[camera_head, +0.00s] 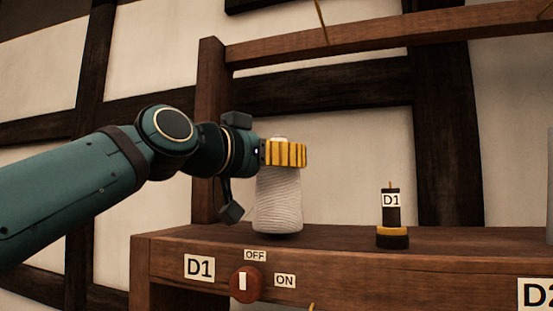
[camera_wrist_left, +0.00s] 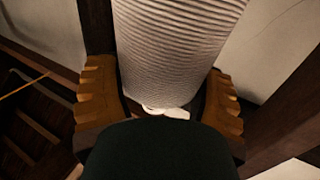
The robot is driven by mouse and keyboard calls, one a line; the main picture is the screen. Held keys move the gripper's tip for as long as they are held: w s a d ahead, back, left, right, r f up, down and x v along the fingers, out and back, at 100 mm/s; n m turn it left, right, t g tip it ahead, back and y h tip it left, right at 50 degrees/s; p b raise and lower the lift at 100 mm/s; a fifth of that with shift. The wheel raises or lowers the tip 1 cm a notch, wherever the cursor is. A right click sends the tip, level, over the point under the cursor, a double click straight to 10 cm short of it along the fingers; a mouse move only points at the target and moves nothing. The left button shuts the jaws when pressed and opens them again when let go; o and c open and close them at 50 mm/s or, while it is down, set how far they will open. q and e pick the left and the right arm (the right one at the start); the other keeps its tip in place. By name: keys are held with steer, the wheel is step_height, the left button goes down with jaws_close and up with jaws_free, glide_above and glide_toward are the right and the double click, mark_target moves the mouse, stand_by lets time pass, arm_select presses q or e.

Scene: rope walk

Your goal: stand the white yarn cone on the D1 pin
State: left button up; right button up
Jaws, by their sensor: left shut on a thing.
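The white yarn cone (camera_head: 278,200) is upright at the left part of the wooden shelf, its base at or just above the top; I cannot tell whether it touches. My left gripper (camera_head: 284,153) is shut on the cone near its narrow upper end. In the left wrist view the ribbed white cone (camera_wrist_left: 178,45) sits between the two yellow-brown fingers of the gripper (camera_wrist_left: 160,108). The D1 pin (camera_head: 392,216) stands to the right of the cone, dark with a yellow band and a D1 label. It carries no cone. My right gripper is not in view.
The wooden shelf (camera_head: 330,238) has a D1 label (camera_head: 199,267) and a round OFF/ON knob (camera_head: 246,284) on its front. A wooden post (camera_head: 209,130) stands behind the arm. The shelf top between cone and pin is clear. A grey object (camera_head: 550,190) shows at the right edge.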

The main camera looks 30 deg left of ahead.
arm_select(q)
steer(key=shift+f+b, duration=0.35)
steer(key=shift+f, duration=0.05)
steer(key=o, duration=1)
steer(key=shift+s+a+b, duration=0.35)
steer(key=shift+s+b, duration=0.1)
steer(key=shift+s, duration=1.35)
steer(key=shift+s+a+b, duration=0.35)
steer(key=shift+s+b, duration=0.05)
steer(key=shift+s, duration=1.4)
steer(key=shift+s+a+b, duration=0.35)
steer(key=shift+s+b, duration=0.1)
steer(key=shift+s, duration=1.35)
